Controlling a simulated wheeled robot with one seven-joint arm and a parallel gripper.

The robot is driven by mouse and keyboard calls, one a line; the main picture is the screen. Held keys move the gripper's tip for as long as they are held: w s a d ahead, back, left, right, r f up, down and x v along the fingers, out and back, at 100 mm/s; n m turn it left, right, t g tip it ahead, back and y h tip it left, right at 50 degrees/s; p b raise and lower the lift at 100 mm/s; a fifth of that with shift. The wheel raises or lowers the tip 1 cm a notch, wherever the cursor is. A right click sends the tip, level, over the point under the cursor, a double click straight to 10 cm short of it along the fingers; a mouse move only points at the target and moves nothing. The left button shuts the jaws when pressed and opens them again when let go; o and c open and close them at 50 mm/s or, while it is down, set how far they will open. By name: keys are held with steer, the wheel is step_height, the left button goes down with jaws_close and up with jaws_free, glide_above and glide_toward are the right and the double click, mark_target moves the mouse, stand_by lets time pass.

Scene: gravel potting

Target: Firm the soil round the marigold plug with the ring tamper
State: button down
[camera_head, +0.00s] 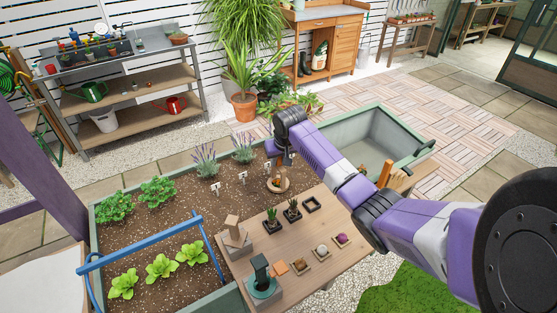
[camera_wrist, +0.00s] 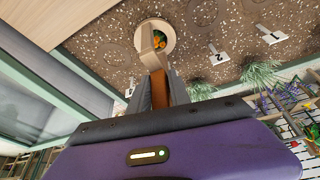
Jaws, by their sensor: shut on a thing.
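The ring tamper, a pale wooden ring with an upright handle, hangs below my gripper (camera_head: 283,158); the ring (camera_head: 278,186) is over the soil (camera_head: 180,205) of the planter bed. In the wrist view my gripper (camera_wrist: 160,90) is shut on the brown handle (camera_wrist: 158,85) of the tamper. The orange-flowered marigold plug (camera_wrist: 160,39) shows inside the ring (camera_wrist: 143,42), with the ring around it. Part of the plant is hidden by the tamper's stem. I cannot tell whether the ring touches the soil.
Numbered white labels (camera_wrist: 218,53) and lavender (camera_head: 206,162) stand close by. A blue hoop handle (camera_head: 140,243) arches over the lettuces.

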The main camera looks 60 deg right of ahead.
steer(key=shift+r+p, duration=3.4)
steer(key=shift+r, duration=1.2)
steer(key=shift+d, duration=0.1)
